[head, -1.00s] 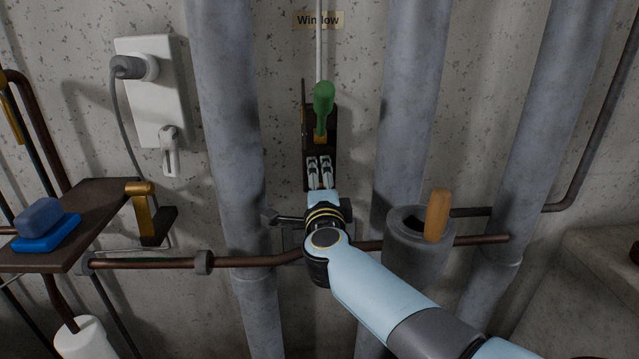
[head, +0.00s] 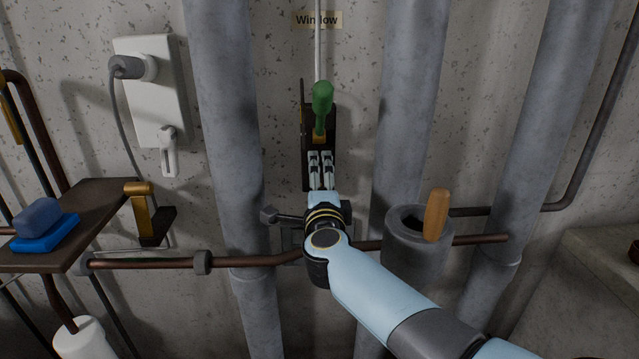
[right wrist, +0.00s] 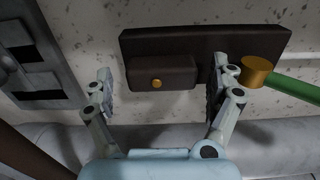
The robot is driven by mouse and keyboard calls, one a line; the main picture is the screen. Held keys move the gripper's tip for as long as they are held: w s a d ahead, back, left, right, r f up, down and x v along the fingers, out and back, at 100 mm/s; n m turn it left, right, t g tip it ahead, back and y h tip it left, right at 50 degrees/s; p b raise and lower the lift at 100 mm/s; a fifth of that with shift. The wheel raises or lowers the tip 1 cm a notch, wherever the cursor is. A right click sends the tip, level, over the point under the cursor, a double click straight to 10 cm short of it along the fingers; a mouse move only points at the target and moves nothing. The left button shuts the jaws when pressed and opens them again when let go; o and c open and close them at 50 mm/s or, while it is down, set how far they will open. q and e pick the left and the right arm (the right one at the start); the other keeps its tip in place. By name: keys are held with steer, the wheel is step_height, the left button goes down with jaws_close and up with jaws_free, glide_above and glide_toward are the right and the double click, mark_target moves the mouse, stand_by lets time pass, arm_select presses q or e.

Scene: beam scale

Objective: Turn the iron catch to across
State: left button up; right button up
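A dark, upright plate (head: 308,178) is on the wall below the Window label, with a green handle (head: 322,98) and brass collar. In the right wrist view a dark block (right wrist: 135,74) with a brass stud sits on this plate (right wrist: 210,42) and looks like the iron catch. Its long side runs along the plate. My right gripper (head: 321,155) is at the lower part of the plate. Its fingers (right wrist: 163,92) are open, one at each end of the block, with gaps visible in that view. In the head view my gripper hides the block. My left gripper is out of view.
Thick grey pipes (head: 226,120) stand on both sides of the plate. A brown pipe (head: 150,263) runs across below. A cup-like holder (head: 405,250) with a wooden handle (head: 437,215) is at the right. A shelf (head: 95,205) carries a blue block (head: 39,215) at the left.

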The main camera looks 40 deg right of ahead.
steer(key=v, duration=1.2)
stand_by(0.3)
steer(key=s+a+f+n+g+y+b, duration=0.1)
steer(key=s+f+n+y+b, duration=0.25)
steer(key=f, duration=0.85)
steer(key=s+f+n+g+y+b, duration=0.15)
steer(key=s+f+n, duration=0.4)
steer(key=f, duration=0.65)
steer(key=s+a+f+n+g+y+b, duration=0.1)
steer(key=s+f+n+y+b, duration=0.25)
steer(key=f, duration=0.85)
steer(key=s+d+f+n+g, duration=0.1)
steer(key=s+f+n+g, duration=0.5)
steer(key=s+f, duration=0.85)
steer(key=s+d+f+n+g, duration=0.1)
steer(key=s+f+n+g, duration=0.1)
steer(key=s, duration=0.6)
steer(key=s+d+f+n+g+b, duration=0.1)
steer(key=s+f+n+g, duration=0.1)
steer(key=s, duration=0.7)
steer(key=shift+s+d+f+n+g, duration=0.2)
steer(key=shift+s+f+n+g, duration=0.2)
steer(key=shift+n, duration=0.65)
